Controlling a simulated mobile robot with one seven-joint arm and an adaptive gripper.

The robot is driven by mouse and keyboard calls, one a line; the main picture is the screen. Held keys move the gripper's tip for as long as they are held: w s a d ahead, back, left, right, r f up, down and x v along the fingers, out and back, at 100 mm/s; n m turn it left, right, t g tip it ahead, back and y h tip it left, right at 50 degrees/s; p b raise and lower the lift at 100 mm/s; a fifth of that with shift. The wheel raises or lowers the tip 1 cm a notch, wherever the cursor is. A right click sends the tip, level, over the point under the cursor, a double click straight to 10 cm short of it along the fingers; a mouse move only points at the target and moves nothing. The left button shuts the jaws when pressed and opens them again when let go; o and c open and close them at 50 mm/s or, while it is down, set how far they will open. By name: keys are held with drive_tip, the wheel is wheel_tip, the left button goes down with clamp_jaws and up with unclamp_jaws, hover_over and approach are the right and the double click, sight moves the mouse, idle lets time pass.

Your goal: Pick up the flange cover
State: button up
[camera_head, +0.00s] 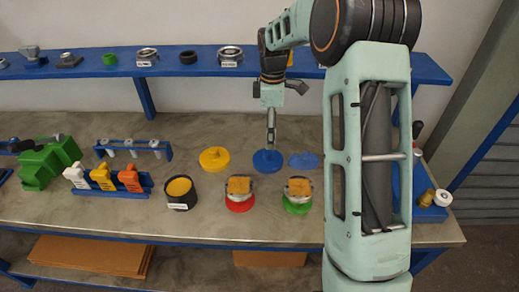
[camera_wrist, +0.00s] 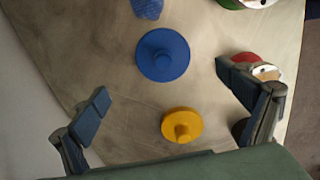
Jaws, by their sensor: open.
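A round blue cover with a central knob (camera_head: 267,161) lies flat on the bench. It also shows in the wrist view (camera_wrist: 162,55). A similar yellow cover (camera_head: 214,159) lies to its left, and it shows in the wrist view too (camera_wrist: 182,124). I cannot tell which one is the flange cover. My gripper (camera_head: 271,143) points down above the blue cover, apart from it. In the wrist view my gripper (camera_wrist: 163,80) has its fingers spread wide and empty, with the blue cover between and slightly beyond the tips.
Another blue piece (camera_head: 303,160) lies right of the blue cover. Two vessels, on a red base (camera_head: 239,204) and a green base (camera_head: 298,208), stand in front, beside a black cup (camera_head: 181,200). A blue shelf (camera_head: 115,71) runs behind. A tube rack (camera_head: 134,152) stands left.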

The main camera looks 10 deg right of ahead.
sight(270, 151)
wheel_tip(270, 151, down, 4)
drive_tip(key=shift+s+f, duration=0.15)
drive_tip(key=shift+f, duration=0.1)
drive_tip(key=shift+a+f+p, duration=0.1)
drive_tip(key=shift+f+p, duration=0.5)
drive_tip(key=shift+f, duration=2.6)
drive_tip(key=c, duration=1.2)
drive_tip(key=shift+c, duration=0.2)
